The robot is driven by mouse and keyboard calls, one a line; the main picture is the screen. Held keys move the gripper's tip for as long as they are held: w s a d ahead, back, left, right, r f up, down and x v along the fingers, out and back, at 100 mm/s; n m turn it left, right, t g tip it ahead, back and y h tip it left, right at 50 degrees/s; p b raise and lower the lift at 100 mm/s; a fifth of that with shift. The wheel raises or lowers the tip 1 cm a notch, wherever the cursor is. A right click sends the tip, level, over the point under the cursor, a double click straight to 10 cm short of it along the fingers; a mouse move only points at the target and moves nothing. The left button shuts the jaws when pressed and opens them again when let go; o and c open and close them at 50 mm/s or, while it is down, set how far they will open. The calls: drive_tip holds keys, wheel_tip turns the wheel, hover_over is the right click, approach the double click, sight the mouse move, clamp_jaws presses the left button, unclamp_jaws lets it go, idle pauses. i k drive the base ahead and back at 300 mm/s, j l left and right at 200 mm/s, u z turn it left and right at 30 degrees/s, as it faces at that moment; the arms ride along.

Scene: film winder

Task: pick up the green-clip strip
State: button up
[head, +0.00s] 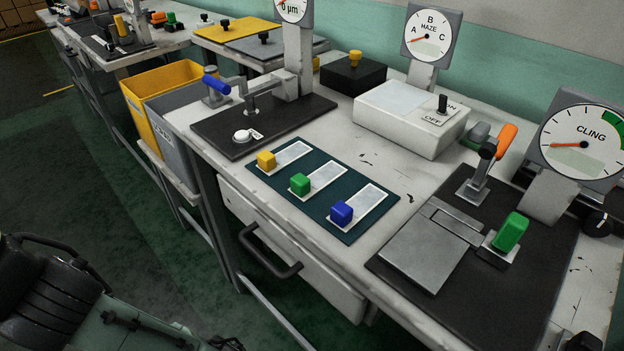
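The green-clip strip (325,177) lies on a dark green mat (334,222) on the workbench. It is a pale flat strip with a green block clip (300,184) at its near-left end. It lies between a strip with a yellow clip (266,159) and a strip with a blue clip (342,212), apart from both. My gripper does not clearly show; dark and grey-green parts of my own body are at the lower left, away from the strip.
A gauge stand with a blue-handled lever (217,84) is behind the mat. A white haze box (411,119) stands at the back. The cling tester (430,252), with an orange lever (506,139) and green knob (511,231), is to the right. Yellow (146,122) and grey bins stand left. A drawer handle (269,252) projects in front.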

sight(303, 187)
drive_tip(key=k+j, duration=0.1)
drive_tip(key=j, duration=0.3)
drive_tip(key=k+j+z, duration=0.15)
drive_tip(key=j, duration=0.6)
drive_tip(key=k+j+z, duration=0.15)
drive_tip(key=j, duration=0.2)
drive_tip(key=k+j, duration=0.15)
drive_tip(key=j, duration=0.2)
drive_tip(key=i+z, duration=0.05)
